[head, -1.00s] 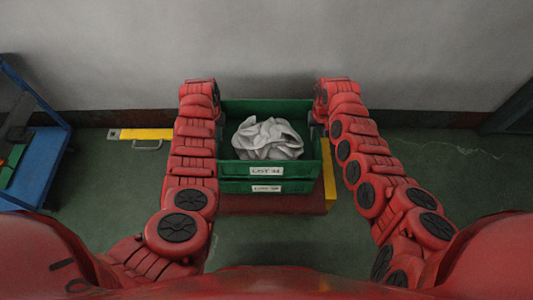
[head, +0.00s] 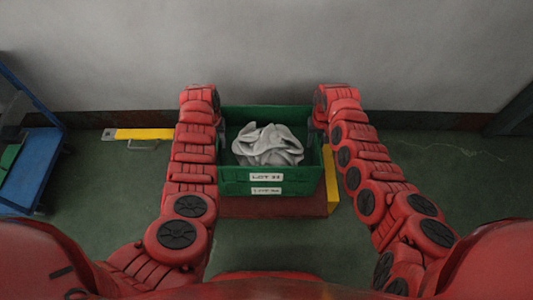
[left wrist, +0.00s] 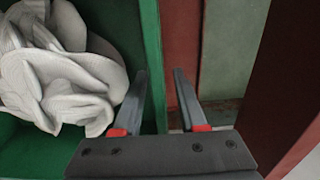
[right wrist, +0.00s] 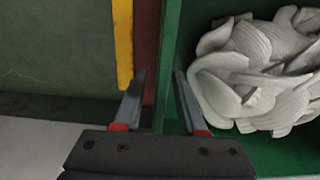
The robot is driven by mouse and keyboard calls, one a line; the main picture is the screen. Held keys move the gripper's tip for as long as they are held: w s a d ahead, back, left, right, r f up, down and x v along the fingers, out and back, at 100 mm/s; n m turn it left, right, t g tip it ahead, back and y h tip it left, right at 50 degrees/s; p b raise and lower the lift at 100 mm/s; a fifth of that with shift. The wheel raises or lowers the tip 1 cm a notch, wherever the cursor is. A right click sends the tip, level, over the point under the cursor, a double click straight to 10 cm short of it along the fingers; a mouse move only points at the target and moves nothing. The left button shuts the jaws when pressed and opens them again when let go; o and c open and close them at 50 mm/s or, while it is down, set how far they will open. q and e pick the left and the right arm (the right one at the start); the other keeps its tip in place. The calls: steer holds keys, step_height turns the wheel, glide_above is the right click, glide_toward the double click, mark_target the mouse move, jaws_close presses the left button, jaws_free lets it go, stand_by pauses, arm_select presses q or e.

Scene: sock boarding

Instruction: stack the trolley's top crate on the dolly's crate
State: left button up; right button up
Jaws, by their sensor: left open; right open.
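The upper green crate (head: 235,174), with white socks (head: 268,145) in it, sits on the lower green crate (head: 235,188) in the head view. The two look level and closely stacked; the lower crate's inside is hidden. The lower crate is on the red dolly (head: 270,208). My left gripper (left wrist: 160,76) is open, with its fingers either side of the crate's side wall (left wrist: 151,50). My right gripper (right wrist: 160,76) is open, with the opposite wall (right wrist: 170,45) between its fingers. In the head view the fingers are hardly visible.
The blue trolley (head: 35,170) stands at the far left, with a green item (head: 9,157) on it. A yellow floor piece (head: 145,133) lies left of my left arm, and a yellow strip (head: 330,185) lies right of the dolly. A grey wall (head: 270,50) is close behind.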

arm_select(q)
step_height(320, 180, up, 11)
steer(key=shift+r, duration=0.45)
arm_select(e)
steer(key=shift+r, duration=0.15)
step_height(320, 180, up, 12)
steer(key=shift+f, duration=0.1)
stand_by(0.6)
